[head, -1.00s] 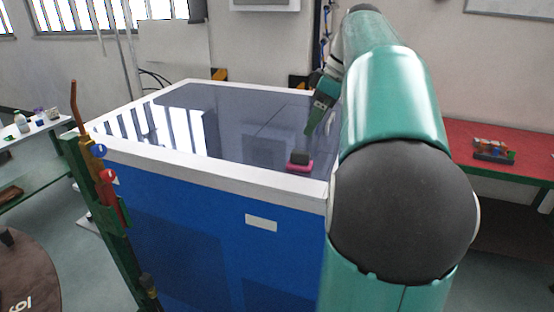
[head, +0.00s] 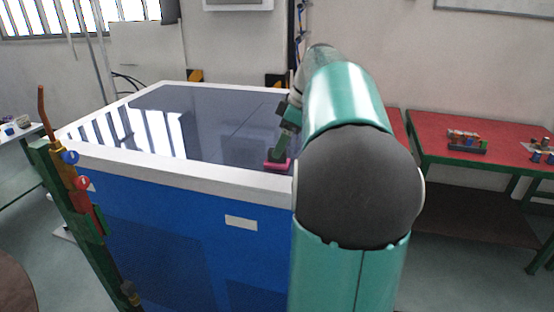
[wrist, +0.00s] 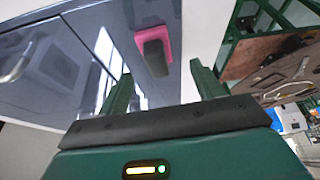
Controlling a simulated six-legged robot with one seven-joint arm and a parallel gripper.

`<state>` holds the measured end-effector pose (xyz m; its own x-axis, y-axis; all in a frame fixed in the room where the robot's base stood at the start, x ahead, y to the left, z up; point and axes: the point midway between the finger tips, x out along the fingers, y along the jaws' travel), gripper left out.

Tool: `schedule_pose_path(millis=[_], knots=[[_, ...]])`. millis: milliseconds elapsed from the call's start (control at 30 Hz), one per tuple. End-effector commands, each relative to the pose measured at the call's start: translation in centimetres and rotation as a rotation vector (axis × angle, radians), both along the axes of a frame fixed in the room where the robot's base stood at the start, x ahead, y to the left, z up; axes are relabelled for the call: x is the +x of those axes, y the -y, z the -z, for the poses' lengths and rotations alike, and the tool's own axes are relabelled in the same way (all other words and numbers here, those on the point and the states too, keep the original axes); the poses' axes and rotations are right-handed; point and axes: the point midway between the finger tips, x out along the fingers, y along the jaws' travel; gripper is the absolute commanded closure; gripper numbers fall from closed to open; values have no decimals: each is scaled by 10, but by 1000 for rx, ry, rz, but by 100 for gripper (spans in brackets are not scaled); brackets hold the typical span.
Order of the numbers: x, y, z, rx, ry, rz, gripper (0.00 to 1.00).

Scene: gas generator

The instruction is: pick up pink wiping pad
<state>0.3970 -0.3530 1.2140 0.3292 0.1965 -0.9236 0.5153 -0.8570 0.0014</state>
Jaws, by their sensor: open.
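The pink wiping pad (head: 276,165) lies on the glossy dark top of the blue cabinet, near its front right edge. It has a dark block-shaped handle on top. In the wrist view the pad (wrist: 165,38) shows ahead of the fingers and between their lines. My gripper (head: 287,138) is just above the pad in the head view, partly hidden by my arm. In the wrist view my gripper (wrist: 160,80) has its two green fingers spread apart with nothing between them.
The blue cabinet (head: 180,220) has a raised white rim (head: 190,172) around its top. A green post with coloured parts (head: 75,190) stands at its left corner. A red-topped table (head: 500,145) with small items stands at the right. The rest of the cabinet top is clear.

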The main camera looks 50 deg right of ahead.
Motion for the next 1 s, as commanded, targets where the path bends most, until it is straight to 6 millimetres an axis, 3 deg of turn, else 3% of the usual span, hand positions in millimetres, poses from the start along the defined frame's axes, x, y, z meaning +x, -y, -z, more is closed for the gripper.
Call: schedule_pose_path(millis=[300, 567, 800, 1000], knots=[[14, -5, 42, 3, -2, -3, 34], [16, -5, 46, 0, 0, -2, 34], [15, -5, 45, 1, -1, -3, 79], [15, -5, 45, 0, 0, -2, 82]])
